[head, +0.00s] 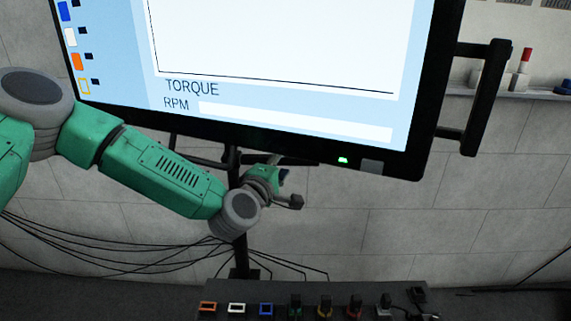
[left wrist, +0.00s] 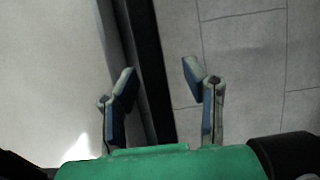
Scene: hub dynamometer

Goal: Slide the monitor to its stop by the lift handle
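The monitor (head: 280,70) is a large black-framed screen reading TORQUE and RPM, tilted in the head view. A black bar handle (head: 485,97) stands off its right side. A black post (head: 238,220) shows below it. My left gripper (head: 290,188) is under the monitor's lower edge near the post, well left of and below the side handle. In the left wrist view my left gripper (left wrist: 157,68) is open, its fingers apart. A dark strip (left wrist: 148,60) runs behind and between the fingers; I cannot tell whether it is the frame edge. My right gripper is out of view.
A dark control box (head: 330,293) with several coloured sockets and plugs stands below. Black cables (head: 110,260) hang across the left. A wall shelf (head: 515,93) with small items is at the right. The wall space below the side handle is free.

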